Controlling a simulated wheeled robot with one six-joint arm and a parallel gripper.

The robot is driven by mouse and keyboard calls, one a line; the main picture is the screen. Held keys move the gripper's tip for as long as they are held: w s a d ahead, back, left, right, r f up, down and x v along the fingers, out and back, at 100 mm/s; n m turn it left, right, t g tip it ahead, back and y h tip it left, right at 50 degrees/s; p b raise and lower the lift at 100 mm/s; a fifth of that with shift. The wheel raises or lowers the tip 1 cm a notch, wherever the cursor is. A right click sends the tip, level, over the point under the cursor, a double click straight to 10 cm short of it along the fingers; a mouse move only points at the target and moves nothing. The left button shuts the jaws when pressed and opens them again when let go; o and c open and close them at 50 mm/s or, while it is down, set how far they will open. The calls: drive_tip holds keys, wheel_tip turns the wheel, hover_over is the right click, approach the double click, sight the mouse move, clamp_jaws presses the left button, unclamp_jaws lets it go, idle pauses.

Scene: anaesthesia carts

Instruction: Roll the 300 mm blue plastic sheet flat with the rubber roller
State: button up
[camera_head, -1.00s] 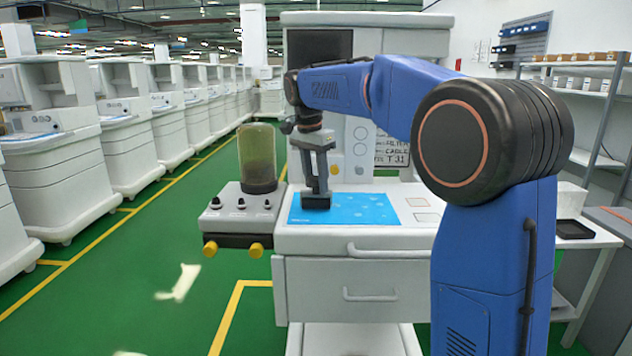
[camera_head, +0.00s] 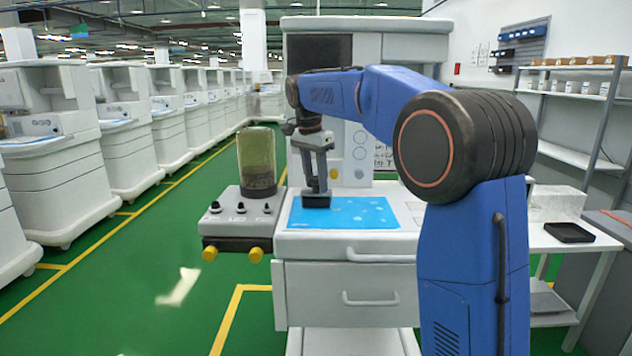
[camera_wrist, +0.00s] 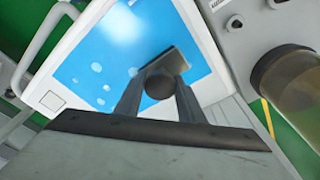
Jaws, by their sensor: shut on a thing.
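The blue plastic sheet (camera_head: 352,212) lies on the white top of the cart, with several pale spots, likely bubbles, on its surface. It also shows in the wrist view (camera_wrist: 110,50), where the pale spots lie left of my fingers. My gripper (camera_head: 315,178) points down over the left part of the sheet and is shut on the dark rubber roller (camera_head: 316,202). The roller is at the sheet's surface; I cannot tell if it presses on it. In the wrist view the roller (camera_wrist: 160,86) sits between my two fingertips (camera_wrist: 158,100).
A clear cylinder canister (camera_head: 257,160) stands on a grey panel with yellow knobs (camera_head: 232,250) left of the sheet. The cart's upright back (camera_head: 360,150) rises behind it. A side table with a black tray (camera_head: 568,232) stands at the right. Green floor is open at the left.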

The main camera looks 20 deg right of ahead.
drive_tip(key=shift+w, duration=0.15)
drive_tip(key=shift+w+d, duration=0.2)
drive_tip(key=shift+w, duration=0.3)
drive_tip(key=shift+w+d, duration=0.2)
drive_tip(key=shift+w, duration=0.25)
drive_tip(key=shift+w, duration=0.1)
drive_tip(key=shift+w+d, duration=0.3)
drive_tip(key=shift+w, duration=0.6)
drive_tip(key=shift+w+d, duration=0.15)
drive_tip(key=shift+w, duration=0.35)
drive_tip(key=shift+w+d, duration=0.15)
drive_tip(key=shift+w, duration=0.35)
